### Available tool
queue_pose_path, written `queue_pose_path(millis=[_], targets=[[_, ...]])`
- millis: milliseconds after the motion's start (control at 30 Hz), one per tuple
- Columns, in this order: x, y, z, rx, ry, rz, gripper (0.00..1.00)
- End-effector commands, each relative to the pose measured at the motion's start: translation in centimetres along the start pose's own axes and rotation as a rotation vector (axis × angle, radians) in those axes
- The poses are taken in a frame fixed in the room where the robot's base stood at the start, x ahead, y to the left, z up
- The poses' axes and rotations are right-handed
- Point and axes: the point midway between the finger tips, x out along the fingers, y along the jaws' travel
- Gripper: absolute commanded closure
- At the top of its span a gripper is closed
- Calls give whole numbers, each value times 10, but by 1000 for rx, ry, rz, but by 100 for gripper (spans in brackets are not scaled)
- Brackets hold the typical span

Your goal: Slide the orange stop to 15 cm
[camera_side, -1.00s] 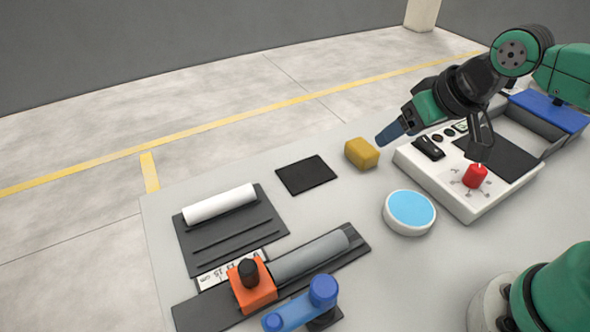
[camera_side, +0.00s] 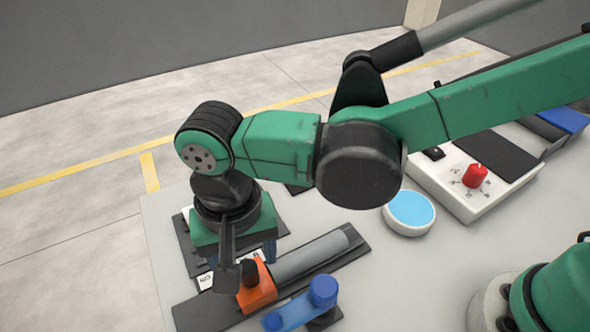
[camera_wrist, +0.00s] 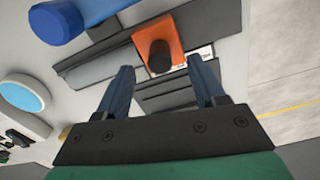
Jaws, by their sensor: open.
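The orange stop (camera_side: 257,287) with its black knob sits on the dark rail (camera_side: 205,311), at the left end of the grey pipe (camera_side: 312,254). A white scale strip (camera_side: 205,281) lies beside the stop, mostly hidden by my arm. My gripper (camera_side: 242,256) points down just behind the stop. In the wrist view the orange stop (camera_wrist: 158,43) and its black knob show beyond and between the open blue fingers of my gripper (camera_wrist: 162,82). The fingers hold nothing, and I see no clear contact with the knob. The scale's numbers are not readable.
A blue lever (camera_side: 305,303) stands close to the right of the stop, in front of the pipe. A round dish with a blue top (camera_side: 409,211) and a white panel with a red knob (camera_side: 475,176) stand to the right. A slotted dark rack (camera_side: 183,233) lies behind, partly hidden.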

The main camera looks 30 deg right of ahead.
Motion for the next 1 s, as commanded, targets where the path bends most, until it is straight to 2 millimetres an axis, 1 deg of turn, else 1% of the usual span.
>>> queue_pose_path(millis=[100,200,333,533,567,600,667,700,767,800,1000], targets=[[16,0,-1,0,1,-1,37],[25,0,-1,0,1,-1,37],[30,0,0,0,2,-2,37],[30,0,0,0,2,-2,37],[30,0,0,0,2,-2,40],[30,0,0,0,2,-2,52],[30,0,-1,0,2,-2,69],[30,0,-1,0,2,-2,80],[30,0,-1,0,2,-2,97],[30,0,-1,0,2,-2,100],[30,0,-1,0,2,-2,100]])
